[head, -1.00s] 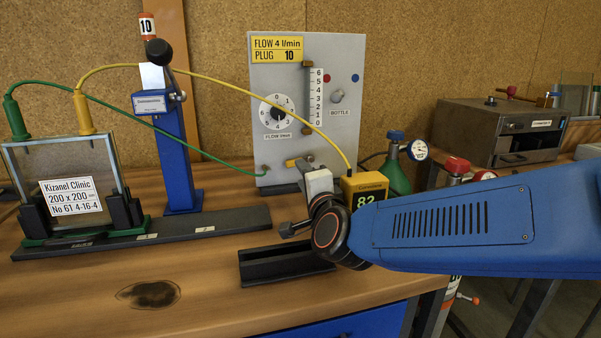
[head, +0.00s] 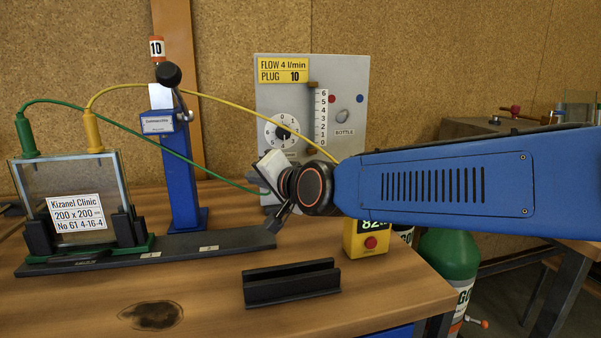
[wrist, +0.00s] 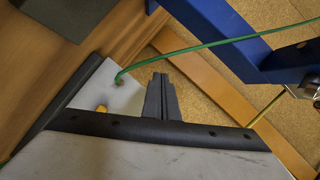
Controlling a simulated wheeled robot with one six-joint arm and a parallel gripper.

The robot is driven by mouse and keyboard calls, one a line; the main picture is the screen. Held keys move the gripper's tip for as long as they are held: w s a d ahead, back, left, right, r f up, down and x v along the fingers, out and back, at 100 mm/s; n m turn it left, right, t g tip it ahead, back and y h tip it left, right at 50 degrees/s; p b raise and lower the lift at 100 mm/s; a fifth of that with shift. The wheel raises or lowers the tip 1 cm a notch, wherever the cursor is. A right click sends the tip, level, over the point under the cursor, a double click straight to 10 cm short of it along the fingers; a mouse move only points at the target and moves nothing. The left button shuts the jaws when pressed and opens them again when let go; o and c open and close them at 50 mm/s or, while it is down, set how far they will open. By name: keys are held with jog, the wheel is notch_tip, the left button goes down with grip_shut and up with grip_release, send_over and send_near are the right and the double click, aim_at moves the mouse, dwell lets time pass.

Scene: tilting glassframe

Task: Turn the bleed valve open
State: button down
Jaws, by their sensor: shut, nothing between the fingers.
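The grey flow panel (head: 275,97) stands upright at the back of the bench, with a dial (head: 284,132) and a scale tube (head: 321,125). A small yellow part (wrist: 101,108), perhaps the bleed valve's handle, shows on the pale panel face in the wrist view, near the green hose's fitting (wrist: 119,80). In the head view my wrist hides that low part of the panel. My gripper (wrist: 160,78) has its dark fingers together and empty. They appear beside the yellow part, with a visible gap in the picture; their depth from the panel is unclear.
A blue post (head: 178,165) and a glass frame (head: 70,185) stand on a black rail at left. Green and yellow hoses arch across to the panel side. A black channel holder (head: 290,285) and a yellow meter box (head: 366,238) are near the front. Bench is free at front left.

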jog(key=a+r+n+g, duration=0.1)
jog(key=n, duration=0.1)
jog(key=n+g+h, duration=0.2)
jog(key=n+h, duration=0.4)
jog(key=h, duration=0.2)
send_near(298, 156)
jog(key=w+f, duration=0.1)
jog(key=f, duration=0.1)
jog(key=w+f, duration=0.1)
jog(key=f, duration=0.1)
jog(key=w+a+f, duration=0.1)
jog(key=shift+w+f, duration=0.1)
jog(key=shift+f, duration=0.3)
jog(key=shift+d+f, duration=0.2)
jog(key=shift+f, duration=1.7)
